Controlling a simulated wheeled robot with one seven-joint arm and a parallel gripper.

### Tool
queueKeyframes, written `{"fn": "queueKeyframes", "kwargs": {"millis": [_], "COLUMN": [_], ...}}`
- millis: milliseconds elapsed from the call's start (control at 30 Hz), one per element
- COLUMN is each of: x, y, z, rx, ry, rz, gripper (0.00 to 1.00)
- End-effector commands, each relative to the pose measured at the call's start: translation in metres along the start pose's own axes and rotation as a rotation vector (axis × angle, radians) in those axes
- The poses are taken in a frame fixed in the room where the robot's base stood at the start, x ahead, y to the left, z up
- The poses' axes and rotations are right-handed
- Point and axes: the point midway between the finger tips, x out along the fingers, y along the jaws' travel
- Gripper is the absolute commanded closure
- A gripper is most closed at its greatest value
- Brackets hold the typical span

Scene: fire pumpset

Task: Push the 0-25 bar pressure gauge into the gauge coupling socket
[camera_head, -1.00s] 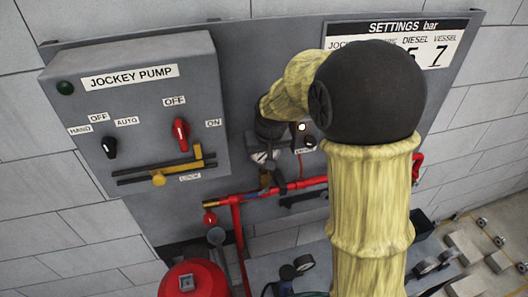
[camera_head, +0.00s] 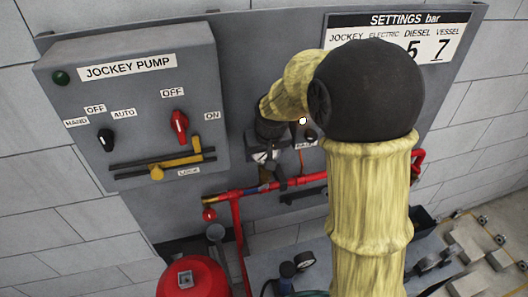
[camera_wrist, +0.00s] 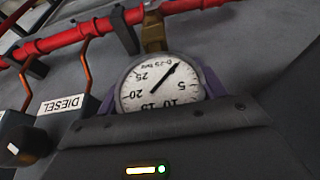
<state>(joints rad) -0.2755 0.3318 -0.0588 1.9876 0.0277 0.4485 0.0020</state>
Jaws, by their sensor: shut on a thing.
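The 0-25 bar pressure gauge (camera_wrist: 160,85) has a round white dial that appears upside down in the wrist view, its needle toward the upper right. My gripper (camera_wrist: 158,90) is shut on it, with purplish fingers at the left and right of the dial. A brass fitting (camera_wrist: 153,33), apparently the gauge coupling socket, stands just above the gauge rim against the red pipe (camera_wrist: 75,38). I cannot tell whether the gauge's stem is inside it. In the head view my wrist is near the red pipe (camera_head: 310,180), and the gauge cannot be made out there.
The jockey pump box (camera_head: 140,105), with knobs and a yellow lever (camera_head: 172,165), is left of my arm. A red vessel (camera_head: 192,277) stands below. A DIESEL label (camera_wrist: 62,105) and dark knob (camera_wrist: 22,145) lie left of the gauge. My arm hides much of the panel.

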Motion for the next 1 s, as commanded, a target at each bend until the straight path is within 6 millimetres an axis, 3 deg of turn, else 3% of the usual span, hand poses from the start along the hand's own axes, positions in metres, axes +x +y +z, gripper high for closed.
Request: {"fn": "queueKeyframes", "kwargs": {"millis": [467, 500, 600, 633, 1000], "x": [0.0096, 0.0096, 0.0089, 0.0089, 0.0061], "y": [0.0001, 0.0000, 0.0000, 0.0000, -0.0001], "z": [0.0036, 0.0035, 0.0032, 0.0033, 0.0035], "rx": [0.000, 0.000, 0.000, 0.000, 0.000], "ry": [0.001, 0.001, 0.001, 0.001, 0.001], "rz": [0.000, 0.000, 0.000, 0.000, 0.000], "gripper": [0.88, 0.29, 0.10, 0.06, 0.06]}}
